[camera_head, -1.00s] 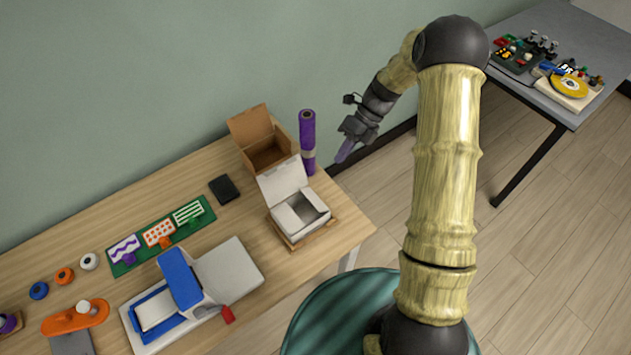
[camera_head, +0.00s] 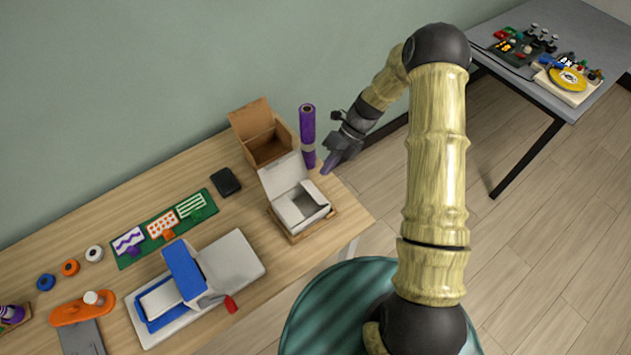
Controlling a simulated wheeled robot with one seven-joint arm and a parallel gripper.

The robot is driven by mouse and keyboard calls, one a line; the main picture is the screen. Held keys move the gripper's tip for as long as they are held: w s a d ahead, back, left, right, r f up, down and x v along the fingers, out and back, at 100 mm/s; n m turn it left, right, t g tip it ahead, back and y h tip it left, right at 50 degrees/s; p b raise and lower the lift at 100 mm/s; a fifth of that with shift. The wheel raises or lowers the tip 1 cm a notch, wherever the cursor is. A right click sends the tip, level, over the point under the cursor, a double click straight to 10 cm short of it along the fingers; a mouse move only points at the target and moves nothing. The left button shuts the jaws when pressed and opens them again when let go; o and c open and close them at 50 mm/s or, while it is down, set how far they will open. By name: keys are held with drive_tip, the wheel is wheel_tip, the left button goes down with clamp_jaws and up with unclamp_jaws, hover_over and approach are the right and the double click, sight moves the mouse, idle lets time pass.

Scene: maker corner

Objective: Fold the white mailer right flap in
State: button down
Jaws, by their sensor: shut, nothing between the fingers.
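The white mailer (camera_head: 283,176) stands on a wooden tray (camera_head: 311,229) near the right end of the table. Its lid is raised at the back. White flaps (camera_head: 314,208) show over its opening, with a grey gap between them; I cannot tell exactly how far each is folded. My gripper (camera_head: 328,169) is shut and empty. In the picture it is just right of and above the mailer, close to the table's right edge, and appears apart from it.
A purple roll (camera_head: 307,130) stands upright just left of my gripper. An open brown box (camera_head: 267,147) is behind the mailer. A black block (camera_head: 225,182) and a blue-and-white press (camera_head: 185,280) are to the left. Open floor lies right of the table.

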sight(310, 192)
drive_tip(key=p+x, duration=0.2)
drive_tip(key=x, duration=0.5)
